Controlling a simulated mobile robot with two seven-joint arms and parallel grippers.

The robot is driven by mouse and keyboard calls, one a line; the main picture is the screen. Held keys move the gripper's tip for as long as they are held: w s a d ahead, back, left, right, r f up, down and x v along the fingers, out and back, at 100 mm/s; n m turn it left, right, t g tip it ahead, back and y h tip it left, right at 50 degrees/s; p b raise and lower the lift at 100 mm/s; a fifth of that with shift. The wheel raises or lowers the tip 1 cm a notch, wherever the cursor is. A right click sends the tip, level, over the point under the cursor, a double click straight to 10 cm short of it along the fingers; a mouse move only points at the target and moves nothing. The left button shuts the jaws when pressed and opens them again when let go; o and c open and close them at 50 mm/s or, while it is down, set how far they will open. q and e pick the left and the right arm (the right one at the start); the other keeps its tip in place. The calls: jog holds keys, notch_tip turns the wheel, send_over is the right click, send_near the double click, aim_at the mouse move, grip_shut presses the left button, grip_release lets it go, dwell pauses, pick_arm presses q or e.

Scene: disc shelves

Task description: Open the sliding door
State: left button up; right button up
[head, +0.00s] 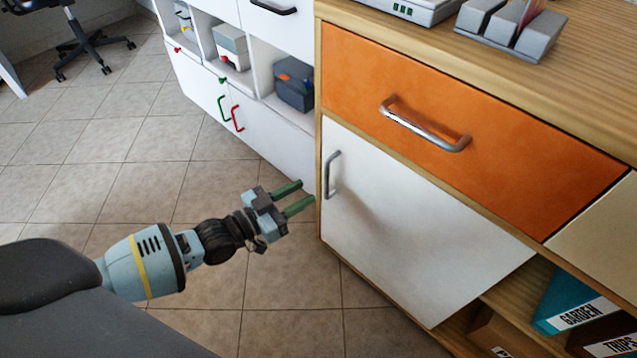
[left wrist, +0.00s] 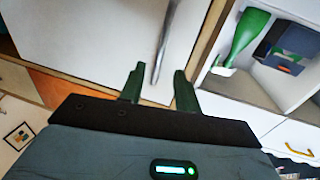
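The white sliding door (head: 410,230) covers the left part of the lower opening of a wooden cabinet, below an orange drawer (head: 400,100). Its vertical metal handle (head: 328,175) is near the door's left edge; in the left wrist view the handle (left wrist: 165,45) lies just beyond and between the fingers. My left gripper (head: 300,198) has green fingers, spread apart and empty, a little left of the handle and near the cabinet's left edge. It also shows in the left wrist view (left wrist: 158,85). No contact with the handle can be made out. My right gripper is not in view.
Right of the door, an open shelf holds a teal binder (head: 572,300) and other binders. A white shelf unit (head: 270,110) with boxes stands behind on the left. An office chair (head: 85,40) is far left. The tiled floor between is clear.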

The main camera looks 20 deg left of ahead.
pick_arm(q)
jog(key=shift+b+x, duration=0.65)
jog(key=shift+x, duration=2.15)
jog(key=shift+c, duration=0.2)
grip_shut()
